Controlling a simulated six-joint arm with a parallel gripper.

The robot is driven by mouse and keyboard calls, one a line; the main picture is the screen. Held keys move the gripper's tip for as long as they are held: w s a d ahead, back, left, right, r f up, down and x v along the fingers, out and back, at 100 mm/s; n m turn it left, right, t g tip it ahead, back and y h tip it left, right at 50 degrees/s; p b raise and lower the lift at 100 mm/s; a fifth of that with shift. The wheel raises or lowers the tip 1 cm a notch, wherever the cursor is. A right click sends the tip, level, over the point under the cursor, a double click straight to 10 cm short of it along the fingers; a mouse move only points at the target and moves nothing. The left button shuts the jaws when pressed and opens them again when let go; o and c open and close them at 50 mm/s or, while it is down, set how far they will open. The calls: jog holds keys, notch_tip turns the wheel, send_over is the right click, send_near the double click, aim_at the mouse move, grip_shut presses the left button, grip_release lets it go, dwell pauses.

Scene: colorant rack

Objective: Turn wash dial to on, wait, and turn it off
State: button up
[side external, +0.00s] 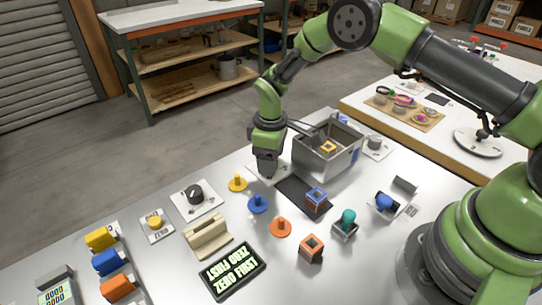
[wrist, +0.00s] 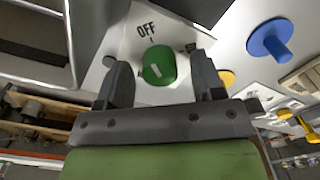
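A green dial (wrist: 158,66) sits on a white plate (wrist: 122,45) marked OFF in the wrist view. A short white mark shows on the dial's face; other lettering on the plate is mostly hidden. My gripper (wrist: 160,75) is open, with one finger on each side of the dial and gaps visible between fingers and dial. In the side view my gripper (side external: 267,170) points down over the white plate (side external: 283,173) beside the metal basin (side external: 345,160), and hides the dial there. I cannot tell whether the fingertips touch the plate.
A yellow peg disc (side external: 237,183), a blue one (side external: 258,203) and an orange one (side external: 281,227) stand close in front. A black dial (side external: 194,194) is to the left. A dark mat (side external: 294,190) holds a blue-orange block (side external: 316,196) to the right.

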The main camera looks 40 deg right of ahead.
notch_tip(320, 180, up, 10)
dwell(0.7)
jog(key=s+d+r+m+t+y, duration=0.1)
jog(key=s+r+m+t, duration=0.2)
jog(key=r, duration=0.5)
jog(key=s+d+r+m, duration=0.1)
jog(key=s+r+m, duration=0.1)
jog(key=s+r, duration=0.55)
jog(key=s+r+m+t, duration=0.2)
jog(key=s+m, duration=0.1)
jog(key=s, duration=0.4)
jog(key=s+r+m+t+y, duration=0.1)
jog(key=s+r+m+t, duration=0.1)
jog(key=s, duration=0.5)
jog(key=shift+s+d+r+m, duration=0.25)
jog(key=shift+s+r+m, duration=0.05)
jog(key=shift+m, duration=0.2)
